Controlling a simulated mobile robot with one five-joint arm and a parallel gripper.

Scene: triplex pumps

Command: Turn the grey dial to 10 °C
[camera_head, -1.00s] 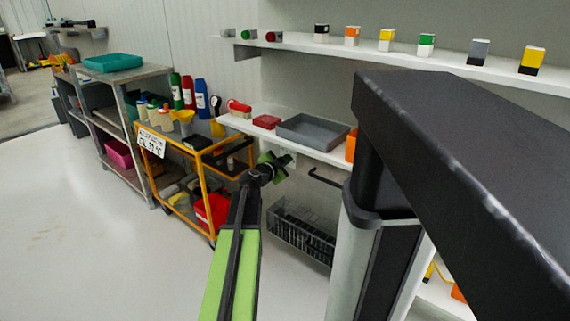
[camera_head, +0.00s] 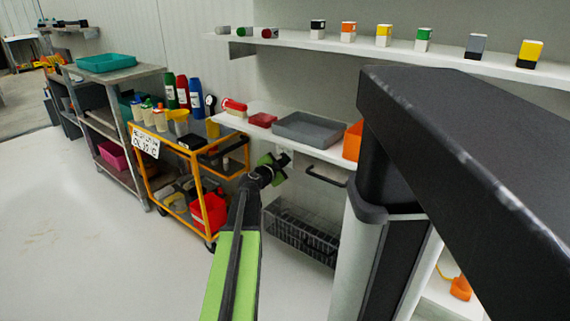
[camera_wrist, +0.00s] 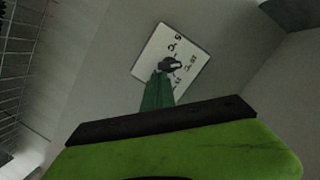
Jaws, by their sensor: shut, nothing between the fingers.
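A white plate (camera_wrist: 150,52) with black temperature marks is fixed to the wall in the wrist view. The small dark grey dial (camera_wrist: 172,63) sits at its middle. The marks are small and tilted, so I cannot read the dial's setting surely. My gripper (camera_wrist: 161,78) is shut and empty. Its green fingers point at the plate, with their tips just below the dial in the picture. I cannot tell whether they touch it. In the head view my gripper (camera_head: 275,166) is under the shelf edge, and a bit of the plate (camera_head: 285,153) shows beside it.
A white shelf (camera_head: 262,133) with a grey tray (camera_head: 305,130) lies just above my gripper. A black handle (camera_head: 325,176) and a wire basket (camera_head: 295,232) are close by. An orange trolley (camera_head: 203,190) stands to the left. The floor at left is clear.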

